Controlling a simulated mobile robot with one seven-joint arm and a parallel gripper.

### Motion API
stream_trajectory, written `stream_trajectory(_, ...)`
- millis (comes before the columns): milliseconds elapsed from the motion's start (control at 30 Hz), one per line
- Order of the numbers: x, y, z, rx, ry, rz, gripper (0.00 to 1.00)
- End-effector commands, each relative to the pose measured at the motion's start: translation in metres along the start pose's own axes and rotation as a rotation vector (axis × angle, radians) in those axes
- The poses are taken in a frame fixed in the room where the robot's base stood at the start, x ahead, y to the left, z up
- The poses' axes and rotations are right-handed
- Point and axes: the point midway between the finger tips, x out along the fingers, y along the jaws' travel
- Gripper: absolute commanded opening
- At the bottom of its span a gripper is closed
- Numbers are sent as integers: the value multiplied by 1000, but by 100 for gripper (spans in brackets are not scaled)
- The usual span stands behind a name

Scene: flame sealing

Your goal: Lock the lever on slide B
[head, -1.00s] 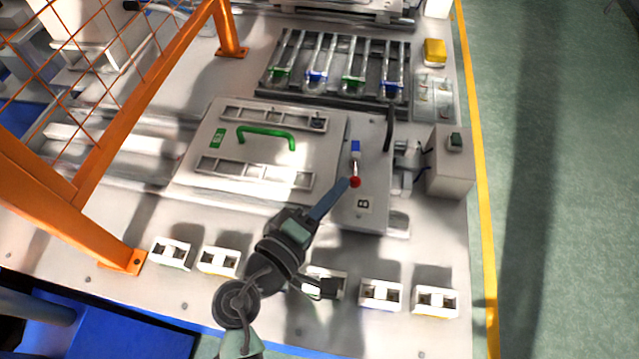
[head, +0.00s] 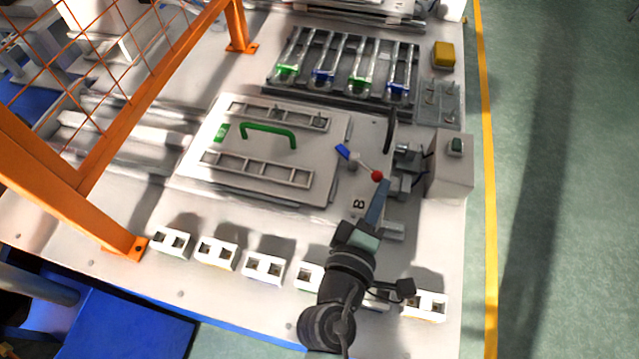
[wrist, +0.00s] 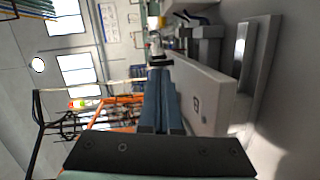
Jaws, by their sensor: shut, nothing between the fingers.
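In the wrist view the closed fingers (wrist: 159,75) point along the plate's side; the lever cannot be made out there.
A rack with green and blue clips (head: 340,70) lies behind. Several white sockets (head: 216,253) line the front. An orange fence post (head: 80,200) stands left.

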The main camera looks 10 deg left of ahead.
Motion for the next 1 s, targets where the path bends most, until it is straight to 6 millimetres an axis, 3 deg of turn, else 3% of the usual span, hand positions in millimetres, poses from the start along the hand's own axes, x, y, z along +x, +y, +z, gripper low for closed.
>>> stream_trajectory(300, 20, 6, 15, 2, -9, 2, 0)
stream_trajectory(1000, 20, 5, 15, 1, -8, 1, 0)
